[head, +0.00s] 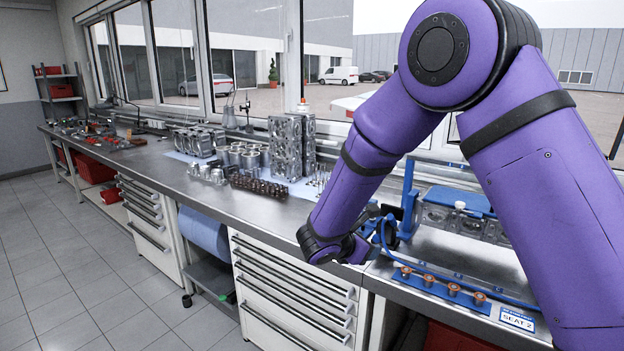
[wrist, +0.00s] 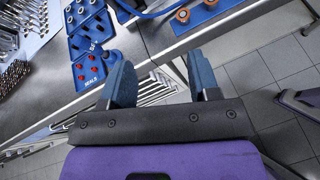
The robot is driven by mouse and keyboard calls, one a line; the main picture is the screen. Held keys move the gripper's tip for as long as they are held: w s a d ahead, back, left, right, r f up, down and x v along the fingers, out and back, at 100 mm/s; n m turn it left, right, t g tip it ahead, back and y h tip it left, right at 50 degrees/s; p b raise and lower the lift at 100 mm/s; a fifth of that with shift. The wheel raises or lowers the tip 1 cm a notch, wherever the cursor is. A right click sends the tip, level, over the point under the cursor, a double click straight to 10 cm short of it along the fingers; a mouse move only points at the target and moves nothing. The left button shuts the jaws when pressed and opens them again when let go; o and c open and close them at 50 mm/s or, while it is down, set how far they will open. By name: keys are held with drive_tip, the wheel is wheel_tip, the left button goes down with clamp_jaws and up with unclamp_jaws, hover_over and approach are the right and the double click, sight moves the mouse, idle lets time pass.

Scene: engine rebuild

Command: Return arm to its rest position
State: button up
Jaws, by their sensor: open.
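My purple arm reaches from the right side of the head view down over the bench front. My gripper (wrist: 157,62) shows in the wrist view as two blue fingers spread wide apart. It is open, and nothing is held between the fingers. Past the fingers I see the bench's drawer fronts (wrist: 160,92) and the tiled floor. In the head view the fingers are mostly hidden by my wrist and hard to pick out against the blue things on the bench.
The bench (head: 160,165) carries metal engine parts (head: 285,145) on its middle stretch. A blue strip with copper pieces (head: 429,281) lies at its front right, by a SEAT 2 label. A blue SEALS tray (wrist: 88,35) sits left of the fingers. The tiled floor (head: 60,260) is clear.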

drive_tip(key=s+d+r+m+g+y, duration=0.2)
drive_tip(key=s+d+r+m+g, duration=0.4)
drive_tip(key=s+d+r+m, duration=0.9)
drive_tip(key=s+d+r+m+t+y, duration=0.1)
drive_tip(key=s+r+m+y, duration=0.2)
drive_tip(key=s, duration=0.7)
drive_tip(key=s+d+r+m+t+y, duration=0.1)
drive_tip(key=s+r+m+y, duration=0.3)
drive_tip(key=s, duration=0.7)
drive_tip(key=shift+d+r+m+t, duration=0.15)
drive_tip(key=shift+d+m+t, duration=0.2)
drive_tip(key=shift+m, duration=0.75)
